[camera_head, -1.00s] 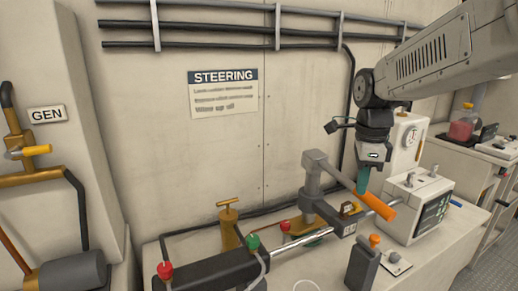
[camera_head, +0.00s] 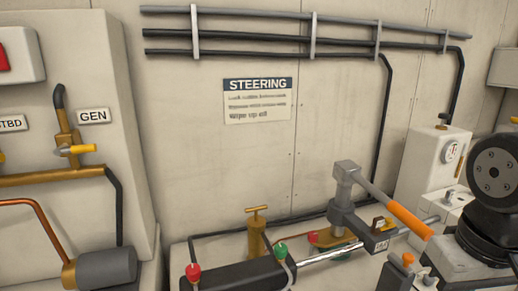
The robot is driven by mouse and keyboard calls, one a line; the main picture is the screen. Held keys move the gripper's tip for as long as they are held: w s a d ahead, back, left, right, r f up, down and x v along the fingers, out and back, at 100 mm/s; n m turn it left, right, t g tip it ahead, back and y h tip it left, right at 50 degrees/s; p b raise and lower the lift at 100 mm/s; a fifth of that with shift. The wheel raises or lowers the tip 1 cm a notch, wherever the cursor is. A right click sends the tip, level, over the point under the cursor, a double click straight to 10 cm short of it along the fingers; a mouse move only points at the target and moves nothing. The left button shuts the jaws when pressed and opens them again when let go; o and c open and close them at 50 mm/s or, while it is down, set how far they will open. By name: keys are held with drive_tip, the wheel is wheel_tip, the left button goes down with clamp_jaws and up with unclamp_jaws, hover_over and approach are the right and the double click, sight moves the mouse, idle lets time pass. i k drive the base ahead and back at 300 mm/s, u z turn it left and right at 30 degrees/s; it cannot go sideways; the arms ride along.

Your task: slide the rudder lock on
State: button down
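I cannot tell for certain which part is the rudder lock. A dark grey block with an orange knob (camera_head: 408,259) stands upright at the front of the bench, low right of centre, its lower part cut off by the frame. A bright steel rod (camera_head: 325,252) runs out of a black cylinder (camera_head: 240,276) toward a dark labelled block (camera_head: 381,243). A grey post (camera_head: 347,190) with an orange-gripped lever (camera_head: 411,221) rises beside the rod's right end. My gripper is out of view; only dark arm joints of mine show at the right edge.
Red (camera_head: 193,272) and green (camera_head: 281,251) knobs and a brass valve (camera_head: 257,231) stand around the cylinder. A white gauge box (camera_head: 436,160) stands behind at right. The wall under the STEERING sign (camera_head: 257,98) is clear.

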sight(408, 258)
drive_tip(key=u, duration=1.55)
drive_tip(key=k, duration=1.55)
drive_tip(key=z, duration=1.85)
drive_tip(key=i, duration=0.5)
drive_tip(key=z, duration=0.1)
